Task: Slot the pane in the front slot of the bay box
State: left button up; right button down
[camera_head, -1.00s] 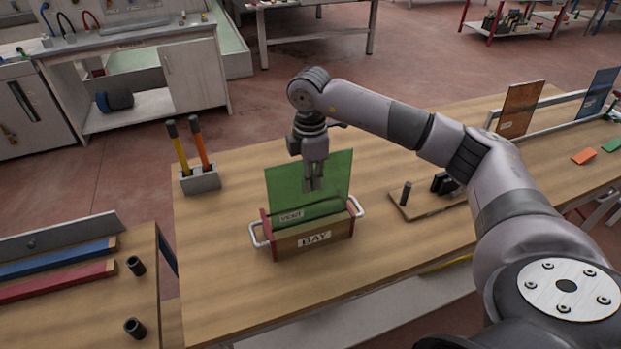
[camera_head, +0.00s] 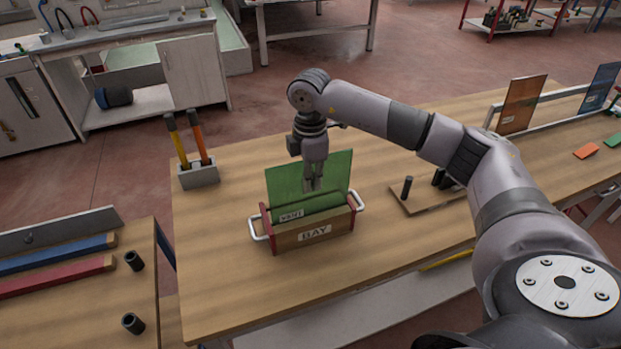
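The green pane (camera_head: 335,174) stands upright in the bay box (camera_head: 290,240), a wooden box with red ends, white side handles and a BAY label. The pane's lower part is hidden behind the box's front wall, and its small white label (camera_head: 290,215) is partly covered by that wall. My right gripper (camera_head: 314,184) points down over the box, its narrow fingers closed at the pane. Its exact contact and which slot the pane is in are hard to see. My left gripper is out of view.
A grey holder (camera_head: 199,178) with two upright tools stands left of the box. A wooden board with black posts (camera_head: 407,187) lies to the right. Brown (camera_head: 521,104) and blue (camera_head: 600,86) panes stand in a rack farther right. The table front is clear.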

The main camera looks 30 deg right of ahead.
jog(key=shift+f+b, duration=0.45)
jog(key=shift+f, duration=0.25)
jog(key=c, duration=1.7)
grip_release()
jog(key=shift+f, duration=0.1)
notch_tip(320, 180, up, 12)
jog(key=shift+r, duration=0.1)
